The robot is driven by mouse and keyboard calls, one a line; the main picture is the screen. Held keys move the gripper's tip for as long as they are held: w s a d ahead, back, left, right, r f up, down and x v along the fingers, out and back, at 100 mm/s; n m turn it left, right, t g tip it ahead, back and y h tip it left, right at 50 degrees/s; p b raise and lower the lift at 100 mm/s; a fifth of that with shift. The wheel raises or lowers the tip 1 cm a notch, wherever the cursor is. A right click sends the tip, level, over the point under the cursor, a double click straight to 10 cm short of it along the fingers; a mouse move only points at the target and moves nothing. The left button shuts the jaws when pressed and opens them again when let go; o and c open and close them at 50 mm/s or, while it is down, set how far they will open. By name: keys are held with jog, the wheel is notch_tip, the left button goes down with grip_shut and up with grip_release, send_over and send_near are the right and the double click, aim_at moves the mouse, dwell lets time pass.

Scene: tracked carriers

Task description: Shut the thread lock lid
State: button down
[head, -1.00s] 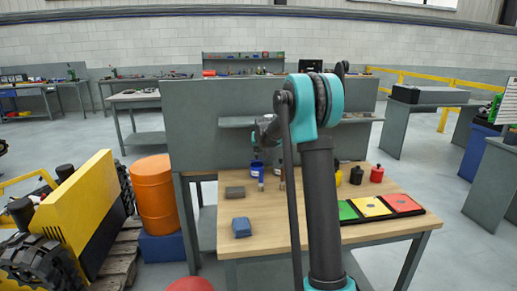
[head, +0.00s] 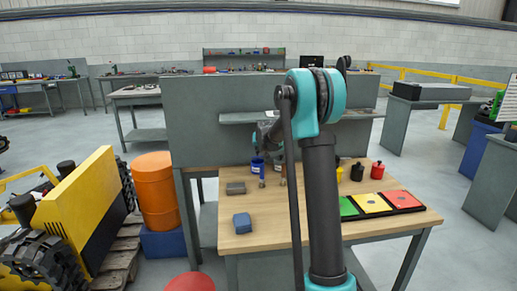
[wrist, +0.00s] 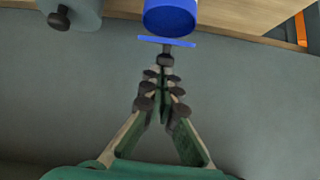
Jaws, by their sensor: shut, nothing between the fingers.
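The thread lock appears to be the blue container (head: 257,164) at the back left of the wooden table, partly hidden by my arm in the head view. In the wrist view its round blue body (wrist: 170,18) is at the top centre. A thin blue lid (wrist: 166,41) shows edge-on just below it, with a small dark knob (wrist: 166,60) pointing toward my gripper. The lid looks tilted away from the opening, like an open flap. My gripper (wrist: 164,76) is shut and empty, its tips right by the knob; I cannot tell whether they touch.
A grey container (wrist: 75,12) with a dark knob stands beside it in the wrist view. A grey block (head: 236,188) and a blue block (head: 242,223) lie on the table (head: 285,238). Red (head: 377,171) and black (head: 357,173) bottles stand right. A grey panel (head: 205,120) rises behind.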

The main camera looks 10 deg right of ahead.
jog(key=shift+s+f+t, duration=0.5)
jog(key=shift+s+t, duration=0.05)
jog(key=shift+t, duration=0.35)
jog(key=shift+s+f+t, duration=0.5)
jog(key=shift+s+t, duration=0.05)
jog(key=shift+t, duration=0.35)
jog(key=shift+s+f, duration=0.3)
jog(key=shift+f, duration=0.1)
jog(key=shift+s+f, duration=0.1)
jog(key=shift+s, duration=0.05)
